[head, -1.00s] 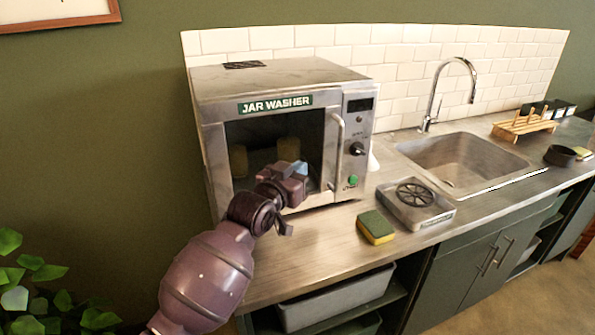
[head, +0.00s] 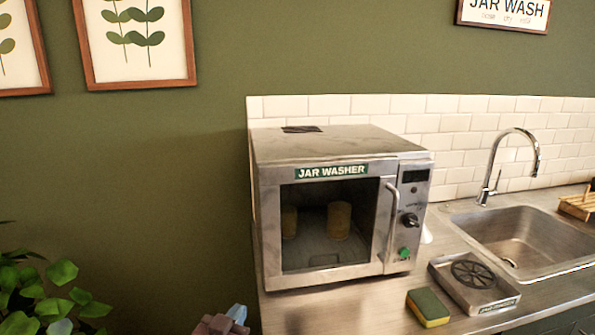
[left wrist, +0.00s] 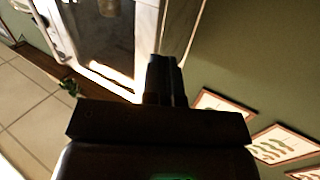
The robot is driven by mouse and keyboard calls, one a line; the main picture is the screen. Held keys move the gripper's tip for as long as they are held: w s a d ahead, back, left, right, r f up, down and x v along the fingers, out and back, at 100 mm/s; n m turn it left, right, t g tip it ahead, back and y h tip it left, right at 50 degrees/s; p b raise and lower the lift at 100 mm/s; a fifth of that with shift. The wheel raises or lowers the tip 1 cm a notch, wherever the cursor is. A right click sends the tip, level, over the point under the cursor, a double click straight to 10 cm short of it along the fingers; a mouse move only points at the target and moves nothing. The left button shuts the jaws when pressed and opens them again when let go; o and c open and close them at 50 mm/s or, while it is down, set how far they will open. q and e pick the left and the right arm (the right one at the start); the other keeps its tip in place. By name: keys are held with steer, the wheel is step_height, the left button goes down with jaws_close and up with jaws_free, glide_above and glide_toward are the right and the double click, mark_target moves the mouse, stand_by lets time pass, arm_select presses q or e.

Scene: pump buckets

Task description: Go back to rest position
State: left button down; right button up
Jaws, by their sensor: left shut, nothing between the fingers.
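My left gripper (head: 225,322) shows only at the bottom edge of the head view, in front of and below the jar washer's left front corner. In the left wrist view its dark fingers (left wrist: 165,80) are together with nothing between them. The steel jar washer (head: 330,225) stands on the counter. Two yellowish jars (head: 339,221) show behind its dark front window, and the door looks shut. The gripper is apart from the washer. My right gripper is in neither view.
A sponge (head: 428,307) and a steel rinser (head: 474,281) lie right of the washer, before the sink (head: 520,240) and tap (head: 497,165). A leafy plant (head: 45,290) stands at lower left. Framed pictures (head: 135,42) hang on the green wall.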

arm_select(q)
steer(key=s+a+f+n+g+y, duration=0.1)
steer(key=s+a+f, duration=0.4)
steer(key=s, duration=0.3)
steer(key=s+a+f+n+g+y, duration=0.1)
steer(key=s+a+f+g+y, duration=0.1)
steer(key=s+a+f, duration=0.3)
steer(key=s+a+f+g+y, duration=0.2)
steer(key=s+a+f, duration=0.3)
steer(key=s+f, duration=0.4)
steer(key=s, duration=0.3)
steer(key=shift+s+a+f+n, duration=0.2)
steer(key=shift+s+f+n, duration=0.1)
steer(key=shift+n, duration=0.1)
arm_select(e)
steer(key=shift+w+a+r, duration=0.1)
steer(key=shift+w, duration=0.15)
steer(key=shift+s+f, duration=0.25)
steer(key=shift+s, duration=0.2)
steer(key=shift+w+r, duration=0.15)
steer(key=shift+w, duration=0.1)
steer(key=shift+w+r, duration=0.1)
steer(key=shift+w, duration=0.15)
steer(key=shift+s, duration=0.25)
